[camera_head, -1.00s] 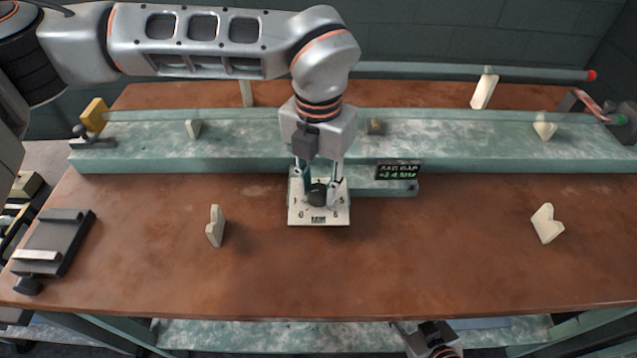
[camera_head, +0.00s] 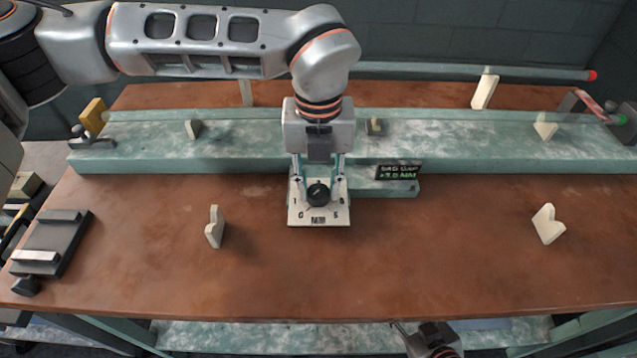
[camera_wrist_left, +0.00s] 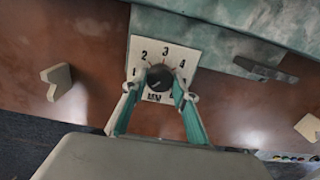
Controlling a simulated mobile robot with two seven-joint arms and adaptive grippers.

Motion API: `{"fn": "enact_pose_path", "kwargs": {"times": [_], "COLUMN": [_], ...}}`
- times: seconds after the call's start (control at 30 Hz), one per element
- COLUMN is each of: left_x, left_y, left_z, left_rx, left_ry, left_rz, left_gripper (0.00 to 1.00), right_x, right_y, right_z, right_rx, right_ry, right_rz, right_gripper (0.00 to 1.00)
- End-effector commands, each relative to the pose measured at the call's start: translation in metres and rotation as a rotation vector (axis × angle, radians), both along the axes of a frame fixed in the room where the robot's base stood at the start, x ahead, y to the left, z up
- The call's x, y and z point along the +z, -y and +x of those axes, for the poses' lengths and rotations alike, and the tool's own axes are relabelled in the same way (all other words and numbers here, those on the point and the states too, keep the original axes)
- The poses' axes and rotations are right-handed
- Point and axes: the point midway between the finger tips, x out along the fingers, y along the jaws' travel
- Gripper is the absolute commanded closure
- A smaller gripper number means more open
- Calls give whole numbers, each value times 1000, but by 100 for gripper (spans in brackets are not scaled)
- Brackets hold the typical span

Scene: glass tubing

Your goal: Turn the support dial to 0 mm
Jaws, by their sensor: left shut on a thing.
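The support dial is a black round knob (camera_head: 318,194) on a white square plate (camera_head: 318,219) with printed numbers. It also shows in the left wrist view (camera_wrist_left: 159,77), where 1, 2, 3 and 4 can be read around it. My left gripper (camera_head: 319,186) points down over the plate, its two fingers shut on the knob from left and right. In the left wrist view its fingertips (camera_wrist_left: 160,92) flank the knob. The pointer's exact reading is unclear. A small display (camera_head: 398,172) with green text stands right of the dial; its digits are blurred. My right gripper (camera_head: 437,338) is partly cut off at the bottom edge.
Cream notched supports stand at left (camera_head: 215,227) and right (camera_head: 547,224) on the brown tabletop (camera_head: 400,270). A green marbled rail (camera_head: 240,150) runs behind the dial. A dark block (camera_head: 52,243) lies at the left. The front middle of the table is clear.

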Motion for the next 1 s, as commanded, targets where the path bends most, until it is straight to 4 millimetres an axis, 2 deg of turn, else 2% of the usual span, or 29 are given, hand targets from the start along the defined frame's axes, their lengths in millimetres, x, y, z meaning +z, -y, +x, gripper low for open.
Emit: {"fn": "enact_pose_path", "kwargs": {"times": [0.3,0.33,0.37,0.4,0.77,0.87,1.0], "left_x": [1,1,1,1,3,12,37], "left_y": [0,0,0,0,0,0,0], "left_z": [1,1,1,1,1,1,2], "left_rx": [4,4,4,3,2,2,2], "left_ry": [2,2,2,1,1,3,5], "left_rz": [-1,-1,-1,-1,-1,-1,-2], "left_gripper": [93,64,56,55,55,55,55], "right_x": [1,1,1,1,2,1,1], "right_y": [0,0,0,0,1,1,0], "right_z": [0,0,0,0,2,2,1], "right_rx": [0,0,0,0,3,2,1], "right_ry": [1,1,1,2,6,5,2], "right_rz": [0,0,0,1,-3,-2,-1], "right_gripper": [60,60,60,60,60,60,60]}}
